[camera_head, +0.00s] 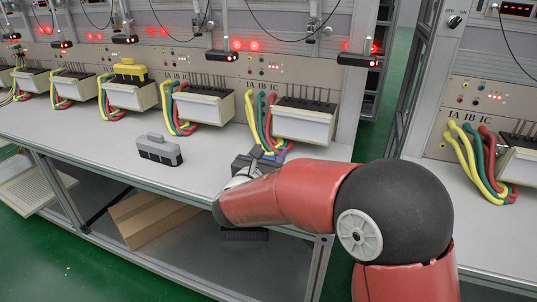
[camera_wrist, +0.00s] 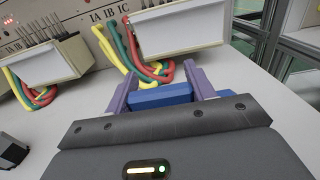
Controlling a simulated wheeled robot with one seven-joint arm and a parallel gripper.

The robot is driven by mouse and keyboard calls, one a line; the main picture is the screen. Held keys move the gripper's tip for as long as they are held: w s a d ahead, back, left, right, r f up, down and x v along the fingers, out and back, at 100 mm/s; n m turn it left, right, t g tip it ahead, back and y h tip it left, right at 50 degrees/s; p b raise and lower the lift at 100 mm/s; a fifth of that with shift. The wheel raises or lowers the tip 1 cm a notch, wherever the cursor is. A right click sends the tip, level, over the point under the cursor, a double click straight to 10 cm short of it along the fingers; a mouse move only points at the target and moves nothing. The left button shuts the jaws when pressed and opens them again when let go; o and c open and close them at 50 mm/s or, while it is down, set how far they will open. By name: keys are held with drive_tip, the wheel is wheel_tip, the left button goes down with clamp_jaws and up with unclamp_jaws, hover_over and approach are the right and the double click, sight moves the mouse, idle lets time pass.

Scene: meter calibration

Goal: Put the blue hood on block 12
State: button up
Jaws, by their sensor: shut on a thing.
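The blue hood (camera_wrist: 160,96) is between the two purple-grey fingers of my gripper (camera_wrist: 158,86) in the wrist view, and the fingers are shut on it. In the head view my gripper (camera_head: 257,158) is low over the bench front, in front of the rightmost meter block (camera_head: 304,124) on this bench. That block is white with a dark top and thin upright pins. It also shows ahead of my gripper in the wrist view (camera_wrist: 177,28). No block number is readable, so I cannot tell which is block 12. The hood's underside is hidden.
A grey hood (camera_head: 159,149) sits on the bench (camera_head: 100,150) left of my gripper. A yellow hood (camera_head: 130,71) is on a block further left. Yellow, green and red cables (camera_head: 263,122) hang beside the blocks. Another bench with a block (camera_head: 517,160) stands at the right.

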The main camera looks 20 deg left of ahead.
drive_tip(key=shift+f, duration=0.2)
drive_tip(key=o, duration=1)
drive_tip(key=shift+r, duration=0.1)
drive_tip(key=shift+r, duration=0.1)
drive_tip(key=s, duration=0.4)
drive_tip(key=s+b, duration=0.1)
drive_tip(key=s, duration=0.3)
drive_tip(key=s+a, duration=0.1)
drive_tip(key=s, duration=0.3)
